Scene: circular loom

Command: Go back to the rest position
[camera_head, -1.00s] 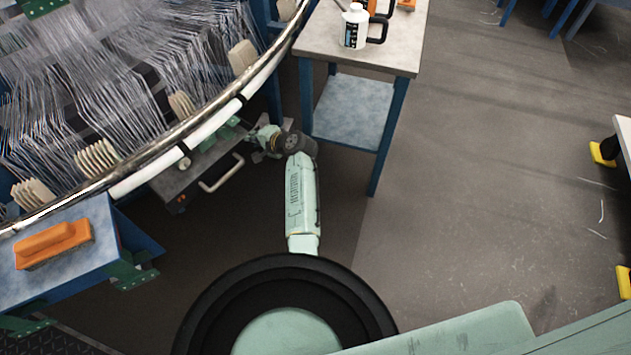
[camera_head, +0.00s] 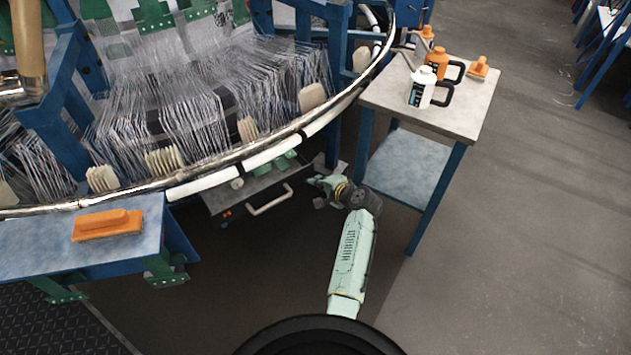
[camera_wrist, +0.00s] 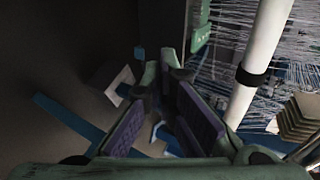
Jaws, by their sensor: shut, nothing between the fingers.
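My gripper (camera_head: 325,188) is at the end of my pale green arm, low beside the loom's curved rim in the head view. It is small there and partly hidden by my wrist. In the wrist view my gripper (camera_wrist: 172,75) shows its two purple-padded fingers meeting toward the tips, with nothing held. The loom's metal rim (camera_head: 240,156) and its white tube (camera_head: 272,154) curve above and behind my gripper. The white tube (camera_wrist: 262,55) also runs down the right side of the wrist view.
A grey drawer unit with a handle (camera_head: 270,200) is just left of my gripper. A side table (camera_head: 385,92) with white and orange bottles stands to the right. A blue-framed bench (camera_head: 50,250) bears an orange block (camera_head: 107,225). Open floor (camera_head: 500,250) lies right.

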